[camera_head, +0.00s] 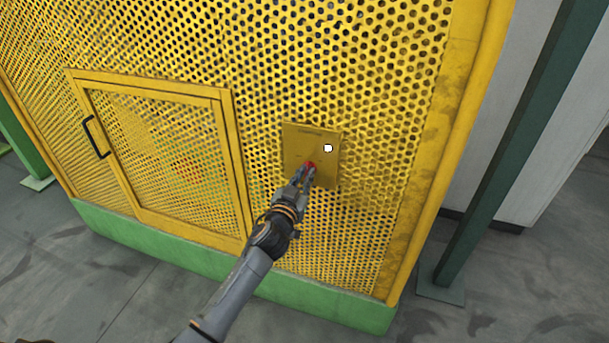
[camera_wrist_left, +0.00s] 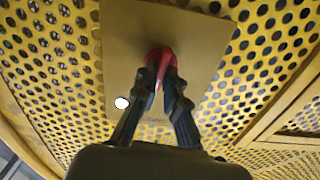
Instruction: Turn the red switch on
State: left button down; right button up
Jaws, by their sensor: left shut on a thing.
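The red switch (camera_head: 311,164) sits on a yellow panel plate (camera_head: 296,140) fixed to the perforated yellow guard. My left gripper (camera_head: 306,172) reaches it from below and hides part of it. In the left wrist view, the red switch (camera_wrist_left: 160,58) shows between the fingertips of my left gripper (camera_wrist_left: 161,77), which are shut on it. A white round button (camera_head: 328,148) is on the same plate, and it also shows in the left wrist view (camera_wrist_left: 122,103). My right gripper is not in view.
A yellow framed mesh door (camera_head: 228,150) with a black handle (camera_head: 96,137) is left of the plate. A green base (camera_head: 310,296) runs along the guard's bottom. A dark green post (camera_head: 490,170) stands at the right. Grey floor lies in front.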

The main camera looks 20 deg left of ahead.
pick_arm(q)
jog(key=m, duration=0.4)
jog(key=shift+d, duration=0.1)
jog(key=shift+m, duration=1.8)
jog(key=shift+f, duration=0.1)
jog(key=c, duration=1.4)
grip_release()
jog(key=s, duration=1.2)
